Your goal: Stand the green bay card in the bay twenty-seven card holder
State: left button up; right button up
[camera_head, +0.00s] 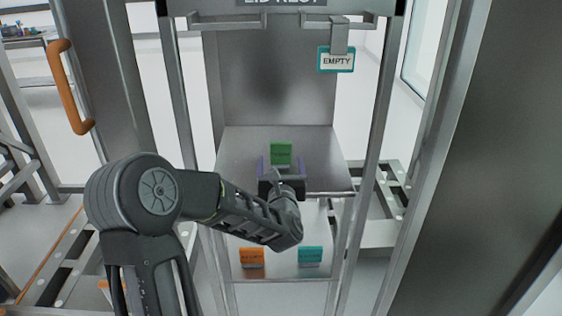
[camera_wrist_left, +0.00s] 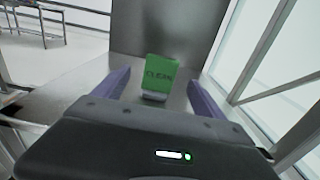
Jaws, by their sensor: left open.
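The green bay card (camera_head: 281,152) stands on the metal shelf inside the frame. My left gripper (camera_head: 281,168) is open, with one purple finger on each side of the card. In the left wrist view a gap shows between the card and each finger of the left gripper (camera_wrist_left: 156,84). I cannot tell which holder belongs to bay twenty-seven. My right gripper is not in view.
An orange card (camera_head: 251,257) and a teal card (camera_head: 310,254) stand on the lower shelf. A teal-edged "EMPTY" sign (camera_head: 336,60) hangs from the top bar. Metal posts (camera_head: 375,130) flank the shelf (camera_head: 240,145), whose surface around the card is clear.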

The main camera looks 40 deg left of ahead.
aim_at(281, 150)
pick_arm(q)
jog(key=shift+r, duration=0.1)
jog(key=shift+x, duration=1.3)
jog(key=p+x, duration=0.1)
jog(key=x, duration=0.4)
jog(key=shift+w, duration=0.1)
jog(key=c, duration=1.6)
notch_tip(281, 150, up, 10)
jog(key=shift+c, duration=0.2)
